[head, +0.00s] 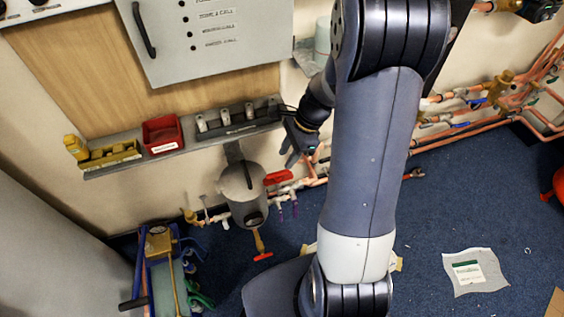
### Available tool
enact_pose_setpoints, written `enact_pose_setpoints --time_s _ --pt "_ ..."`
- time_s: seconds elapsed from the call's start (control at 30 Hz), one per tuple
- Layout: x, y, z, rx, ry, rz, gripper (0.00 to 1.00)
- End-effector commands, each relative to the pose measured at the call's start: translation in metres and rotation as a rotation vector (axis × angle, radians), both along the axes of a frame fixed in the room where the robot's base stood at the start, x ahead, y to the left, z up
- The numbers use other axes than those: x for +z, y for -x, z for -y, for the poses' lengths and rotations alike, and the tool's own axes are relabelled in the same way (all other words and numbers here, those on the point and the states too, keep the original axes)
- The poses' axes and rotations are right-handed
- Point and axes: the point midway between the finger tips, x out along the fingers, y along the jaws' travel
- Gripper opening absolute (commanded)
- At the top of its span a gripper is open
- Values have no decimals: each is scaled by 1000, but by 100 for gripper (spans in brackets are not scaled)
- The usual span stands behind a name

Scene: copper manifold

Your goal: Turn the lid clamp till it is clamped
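A grey canister (248,210) with a round lid (240,180) is mounted on the wall below the shelf. My arm covers the area to the right of the canister.
A shelf (185,147) with a red bin (163,134) and a yellow holder (110,154) runs above the canister. Copper pipes (470,131) line the wall at right. A blue cart (165,270) stands lower left. A white sheet (475,271) lies on open blue floor.

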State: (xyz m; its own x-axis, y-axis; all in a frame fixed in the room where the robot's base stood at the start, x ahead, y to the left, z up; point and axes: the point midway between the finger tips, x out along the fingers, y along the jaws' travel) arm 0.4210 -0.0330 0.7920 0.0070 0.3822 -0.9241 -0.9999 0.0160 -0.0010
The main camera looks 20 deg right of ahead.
Motion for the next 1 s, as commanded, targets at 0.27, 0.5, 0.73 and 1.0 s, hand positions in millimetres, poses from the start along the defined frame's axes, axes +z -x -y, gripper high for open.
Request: enact_pose_setpoints --time_s 0.27,0.5,0.73,1.0 --pt "38 0 15 0 0 1 34" --pt "42 0 17 -1 -1 -1 34" --pt "40 1 16 0 -1 -1 34" --pt "7 1 3 2 -3 -5 34"
